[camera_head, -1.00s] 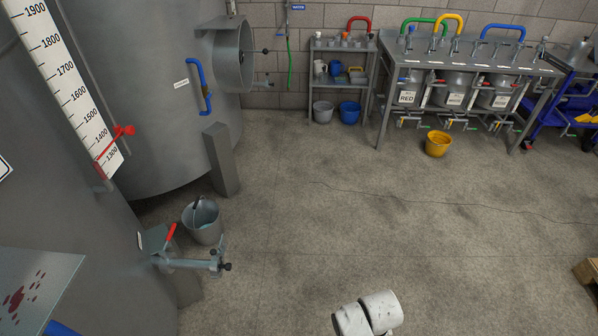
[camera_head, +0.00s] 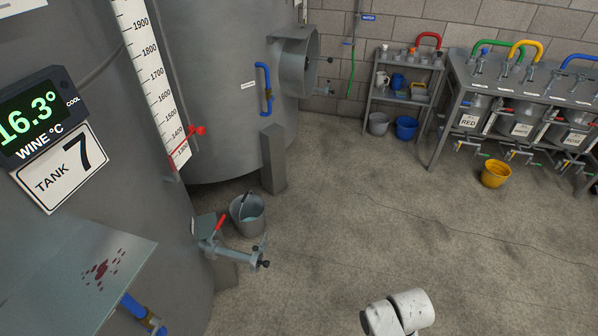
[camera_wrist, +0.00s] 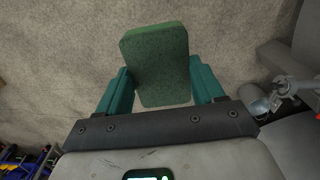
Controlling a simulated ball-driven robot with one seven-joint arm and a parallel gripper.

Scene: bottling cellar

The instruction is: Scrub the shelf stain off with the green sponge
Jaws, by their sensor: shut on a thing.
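The stain (camera_head: 103,268) is a cluster of dark red spots on the grey metal shelf (camera_head: 60,290) at the lower left of the head view. In the wrist view my gripper (camera_wrist: 160,82) is shut on the green sponge (camera_wrist: 155,55), which sits between the two teal fingers above the concrete floor. The sponge is apart from the shelf. In the head view only a white part of my arm shows at the bottom; the gripper and sponge are out of that picture.
A grey tank with a tank 7 sign (camera_head: 60,167) stands beside the shelf. A valve with a red handle (camera_head: 220,224) juts out near a grey bucket (camera_head: 247,214). A blue-handled valve (camera_head: 140,312) is below the shelf. The middle floor is clear; a yellow bucket (camera_head: 495,174) stands farther back.

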